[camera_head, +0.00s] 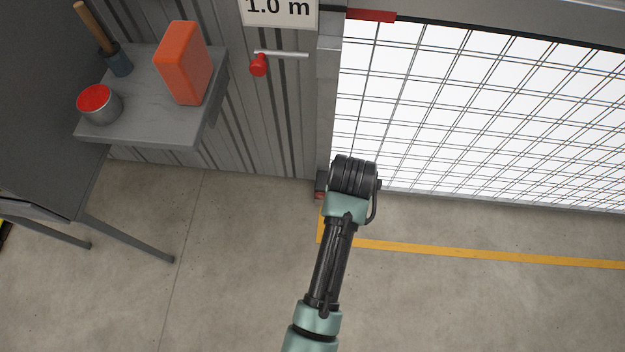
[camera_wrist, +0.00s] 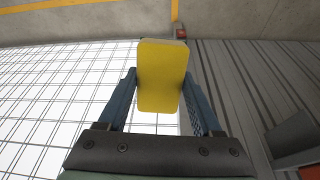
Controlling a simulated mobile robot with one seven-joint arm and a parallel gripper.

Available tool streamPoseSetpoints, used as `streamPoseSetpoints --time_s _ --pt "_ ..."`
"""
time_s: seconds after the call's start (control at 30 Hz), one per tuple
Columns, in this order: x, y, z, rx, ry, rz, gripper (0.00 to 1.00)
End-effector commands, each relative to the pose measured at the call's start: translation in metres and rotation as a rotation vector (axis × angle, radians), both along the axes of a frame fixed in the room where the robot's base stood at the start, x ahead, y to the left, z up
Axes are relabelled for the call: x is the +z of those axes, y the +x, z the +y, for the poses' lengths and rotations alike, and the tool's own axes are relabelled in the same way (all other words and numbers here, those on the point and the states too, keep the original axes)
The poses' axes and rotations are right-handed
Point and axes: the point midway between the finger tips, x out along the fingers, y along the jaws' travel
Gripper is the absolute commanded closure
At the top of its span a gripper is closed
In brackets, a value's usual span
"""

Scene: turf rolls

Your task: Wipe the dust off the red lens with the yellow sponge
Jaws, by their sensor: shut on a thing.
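The yellow sponge (camera_wrist: 160,95) is between the two fingers of my gripper (camera_wrist: 159,75) in the wrist view. Both blue-grey fingers press on its sides, and it sticks out past their tips. A small housing with a reddish face, which looks like the red lens (camera_wrist: 180,33), sits at the foot of the post, just beyond the sponge. In the head view the red lens (camera_head: 319,195) shows partly at the post's foot, left of my wrist. My wrist hides the fingers and sponge there. A gap between sponge and lens cannot be judged, and dust is too small to see.
A mesh gate (camera_head: 470,125) stands right of the post (camera_head: 328,90). A grey shelf (camera_head: 150,125) at left holds an orange block (camera_head: 183,62), a red-topped tin (camera_head: 100,104) and a wooden-handled tool (camera_head: 96,28). A red-knobbed lever (camera_head: 259,65) juts from the wall. The floor in front is clear.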

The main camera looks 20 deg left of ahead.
Motion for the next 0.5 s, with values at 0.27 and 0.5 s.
streamPoseSetpoints --time_s 0.27,0.5 --pt "-0.103 0.022 0.025 0.061 0.028 -0.202 0.78" --pt "-0.171 0.037 0.045 0.105 0.065 -0.399 0.78"
